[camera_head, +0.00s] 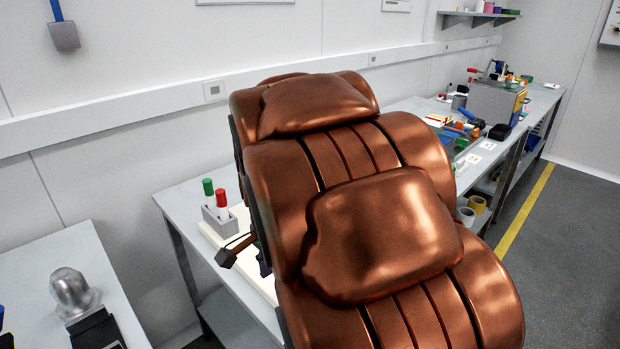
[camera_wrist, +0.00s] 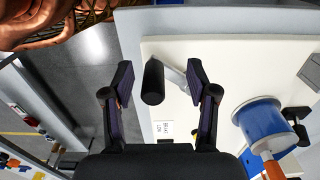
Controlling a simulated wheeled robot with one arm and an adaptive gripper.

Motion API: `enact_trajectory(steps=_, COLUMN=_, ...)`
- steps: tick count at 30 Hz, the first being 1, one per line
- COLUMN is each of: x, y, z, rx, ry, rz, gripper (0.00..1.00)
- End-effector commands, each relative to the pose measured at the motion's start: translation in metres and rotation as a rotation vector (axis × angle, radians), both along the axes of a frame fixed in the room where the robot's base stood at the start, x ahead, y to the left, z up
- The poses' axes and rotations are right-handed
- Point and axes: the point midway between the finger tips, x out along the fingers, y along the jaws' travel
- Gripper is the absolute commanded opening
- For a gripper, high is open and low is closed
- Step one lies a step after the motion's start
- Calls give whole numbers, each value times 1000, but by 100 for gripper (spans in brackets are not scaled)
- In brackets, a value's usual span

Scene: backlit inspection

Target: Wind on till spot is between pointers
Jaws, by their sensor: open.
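In the wrist view my gripper (camera_wrist: 159,72) is open, with one dark finger on each side of a black cylindrical crank handle (camera_wrist: 153,84). Gaps show on both sides of the handle, so the fingers look apart from it. A blue drum (camera_wrist: 258,124) with a pale rim stands right of the gripper on a cream board (camera_wrist: 225,60). I cannot make out the spot or the pointers. In the head view my copper-coloured arm hides most of this area.
A small printed label (camera_wrist: 163,128) lies on the board below the handle. A holder (camera_head: 222,222) with green-topped and red-topped pegs stands on the board's left part. A metal dome (camera_head: 71,291) sits on the bench at left. A cluttered bench (camera_head: 540,100) runs behind right.

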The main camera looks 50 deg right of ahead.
Motion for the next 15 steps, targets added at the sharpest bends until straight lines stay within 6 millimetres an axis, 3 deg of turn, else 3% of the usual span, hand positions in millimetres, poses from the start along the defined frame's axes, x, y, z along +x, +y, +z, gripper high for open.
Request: enact_trajectory(steps=15, x=0, y=0, z=43, rx=0, ry=1, rz=1, gripper=58)
